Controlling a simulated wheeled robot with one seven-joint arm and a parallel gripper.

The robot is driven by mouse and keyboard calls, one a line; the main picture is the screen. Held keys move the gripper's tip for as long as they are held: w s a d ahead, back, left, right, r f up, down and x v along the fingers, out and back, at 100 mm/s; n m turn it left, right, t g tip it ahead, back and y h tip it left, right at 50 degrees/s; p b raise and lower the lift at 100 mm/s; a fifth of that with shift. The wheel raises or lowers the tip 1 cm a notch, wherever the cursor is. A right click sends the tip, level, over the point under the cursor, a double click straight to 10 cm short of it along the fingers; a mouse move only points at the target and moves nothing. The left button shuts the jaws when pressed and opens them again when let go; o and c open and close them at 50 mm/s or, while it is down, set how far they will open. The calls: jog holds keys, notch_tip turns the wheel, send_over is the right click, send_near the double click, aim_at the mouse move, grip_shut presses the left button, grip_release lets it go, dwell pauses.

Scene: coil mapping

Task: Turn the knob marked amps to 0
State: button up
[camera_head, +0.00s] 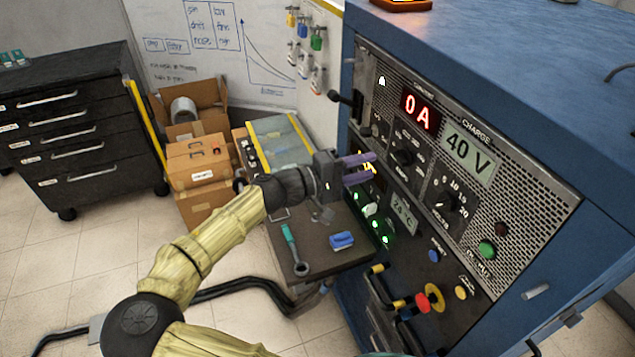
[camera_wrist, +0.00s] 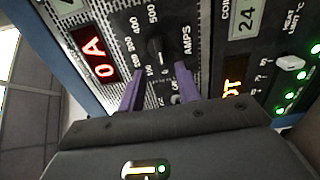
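The knob marked amps (camera_wrist: 155,48) is a small black dial on a dark plate with a scale of hundreds up to 500. It also shows in the head view (camera_head: 403,157). The red display (camera_wrist: 95,52) beside it reads 0 A, as it does in the head view (camera_head: 417,110). The knob's exact pointer direction is too small to tell. My gripper (camera_head: 373,165) has two purple fingers, spread apart and empty. In the wrist view the fingertips (camera_wrist: 158,72) stand either side of the knob's lower side, and no contact with it shows.
The blue cabinet (camera_head: 480,60) also carries a 40 V display (camera_head: 470,158), a volts knob (camera_head: 443,203), lit green lamps, and a red-yellow button (camera_head: 431,298). A cart (camera_head: 320,262) with a wrench and blue item stands below my gripper. Boxes (camera_head: 195,165) stand behind.

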jog(key=b+v, duration=0.2)
jog(key=v, duration=0.9)
jog(key=s+d+f+m+g+y, duration=0.25)
jog(key=d+f+g+y, duration=0.5)
jog(key=d+f, duration=0.95)
jog(key=s+d+f+y, duration=0.1)
jog(key=s+y, duration=0.5)
jog(key=s+a+r+m+t+y, duration=0.1)
jog(key=s+r+m+t+y, duration=0.1)
jog(key=r, duration=0.4)
jog(key=shift+s+t+y, duration=0.55)
jog(key=shift+s, duration=0.65)
